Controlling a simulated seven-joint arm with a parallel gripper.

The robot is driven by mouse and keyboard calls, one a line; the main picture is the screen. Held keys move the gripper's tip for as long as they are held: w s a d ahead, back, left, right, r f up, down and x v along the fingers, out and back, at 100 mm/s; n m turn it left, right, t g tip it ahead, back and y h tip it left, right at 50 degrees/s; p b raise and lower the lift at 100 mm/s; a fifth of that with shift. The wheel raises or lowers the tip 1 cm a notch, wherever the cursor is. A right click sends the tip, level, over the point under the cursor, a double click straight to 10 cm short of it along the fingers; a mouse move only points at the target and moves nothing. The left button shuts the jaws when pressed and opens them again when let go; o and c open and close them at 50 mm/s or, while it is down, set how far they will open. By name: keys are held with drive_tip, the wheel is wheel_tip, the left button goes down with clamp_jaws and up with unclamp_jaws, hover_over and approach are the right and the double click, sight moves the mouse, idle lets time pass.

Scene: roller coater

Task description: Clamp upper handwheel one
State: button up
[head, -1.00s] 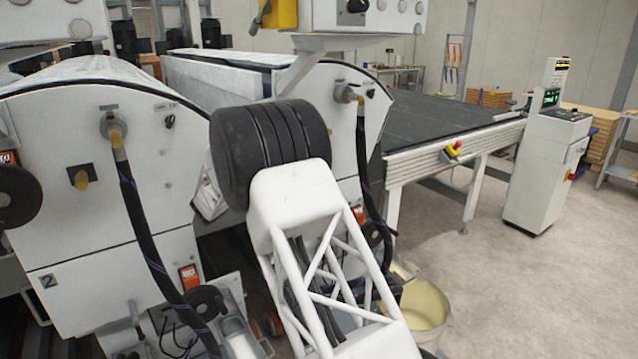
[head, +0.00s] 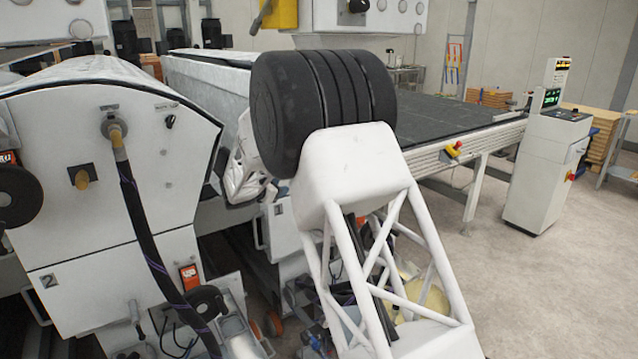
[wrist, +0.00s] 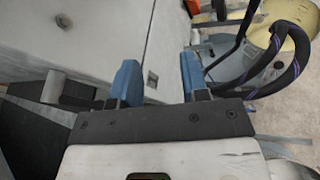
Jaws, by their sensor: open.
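No upper handwheel on unit one can be made out in either view. My black and white arm covers most of unit one (head: 283,232) in the head view, where a small "1" label shows. In the wrist view my gripper (wrist: 160,80) is open and empty, its two blue fingers apart. A pale machine panel (wrist: 110,35) lies beyond and to the left of the fingers. A grey cylindrical part (wrist: 52,88) sticks out left of the fingers; I cannot tell whether it belongs to a handwheel.
A black hose (wrist: 285,75) loops close to the right of the fingers, by a pale bucket (wrist: 283,38). Unit two (head: 65,140), with its hose (head: 145,235) and a black lower handwheel (head: 205,303), stands left. Open floor and a control console (head: 545,160) are at right.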

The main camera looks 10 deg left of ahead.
drive_tip(key=s+d+r+m+g, duration=0.1)
drive_tip(key=s+d+r+m, duration=0.1)
drive_tip(key=d, duration=0.5)
drive_tip(key=s+d+r+m+g+h, duration=0.1)
drive_tip(key=s+d+r+m+g, duration=0.1)
drive_tip(key=d, duration=0.6)
drive_tip(key=shift+s+r+m, duration=0.5)
drive_tip(key=shift+s+r, duration=0.05)
drive_tip(key=shift+r, duration=0.3)
drive_tip(key=shift+a, duration=0.15)
drive_tip(key=w+a+f+n+t+y, duration=0.2)
drive_tip(key=a+n, duration=0.5)
drive_tip(key=a, duration=0.7)
drive_tip(key=w+a+f+n+t+y, duration=0.1)
drive_tip(key=w+a+f+n+t, duration=0.3)
drive_tip(key=a, duration=1.1)
drive_tip(key=f+n+t, duration=0.1)
drive_tip(key=n, duration=0.1)
drive_tip(key=shift+w+a+n+y, duration=0.3)
drive_tip(key=shift+w+n+y, duration=0.05)
drive_tip(key=shift+n+y, duration=0.05)
drive_tip(key=shift+f, duration=0.1)
drive_tip(key=shift+w+d, duration=0.25)
drive_tip(key=shift+w, duration=1.05)
drive_tip(key=shift+w+d, duration=0.25)
drive_tip(key=shift+w, duration=1)
drive_tip(key=shift+w+d, duration=0.25)
drive_tip(key=shift+w, duration=1.05)
